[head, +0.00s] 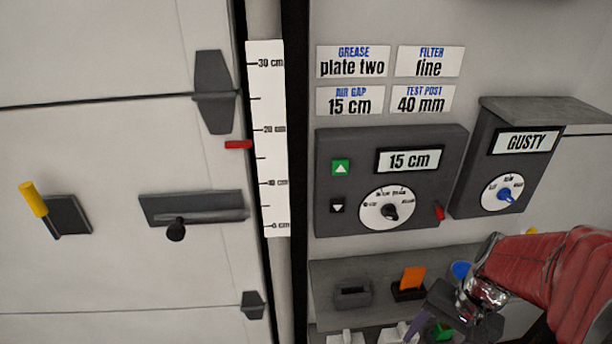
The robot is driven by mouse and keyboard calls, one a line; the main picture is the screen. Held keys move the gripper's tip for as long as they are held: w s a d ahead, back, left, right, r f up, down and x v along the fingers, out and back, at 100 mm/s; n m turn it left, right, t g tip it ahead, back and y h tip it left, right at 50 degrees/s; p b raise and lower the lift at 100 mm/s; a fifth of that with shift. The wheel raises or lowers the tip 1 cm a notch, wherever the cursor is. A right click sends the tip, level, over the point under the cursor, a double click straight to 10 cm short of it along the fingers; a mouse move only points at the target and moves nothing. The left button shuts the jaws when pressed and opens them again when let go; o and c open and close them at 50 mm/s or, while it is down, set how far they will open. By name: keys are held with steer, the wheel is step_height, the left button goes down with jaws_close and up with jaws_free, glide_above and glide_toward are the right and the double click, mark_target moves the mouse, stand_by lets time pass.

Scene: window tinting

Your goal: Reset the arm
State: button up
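My red-sleeved arm reaches in from the lower right of the head view. My gripper (432,318) is at its end, low in front of the grey shelf. Its dark fingers point down and to the left, over small items on the shelf. A green piece (440,332) shows close beside the fingers. I cannot tell whether it is held or lies behind them. The finger gap is not clear in this view.
A grey shelf (330,268) holds a dark empty-looking holder (352,293), an orange piece (412,278) and a blue round piece (461,270). Above are a control panel (340,150) reading 15 cm and a GUSTY box (475,190). A white ruler (268,140) stands left.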

steer(key=a+r+n+t+h, duration=0.1)
steer(key=a+r+n+t, duration=0.1)
steer(key=a+r+n, duration=0.2)
steer(key=w+a+r+n+t+h, duration=0.1)
steer(key=a+r+n+t, duration=0.2)
steer(key=a+r, duration=0.4)
step_height(320, 180, up, 5)
steer(key=shift+a+f+n, duration=0.1)
steer(key=shift+a+n, duration=0.25)
steer(key=shift+n, duration=0.25)
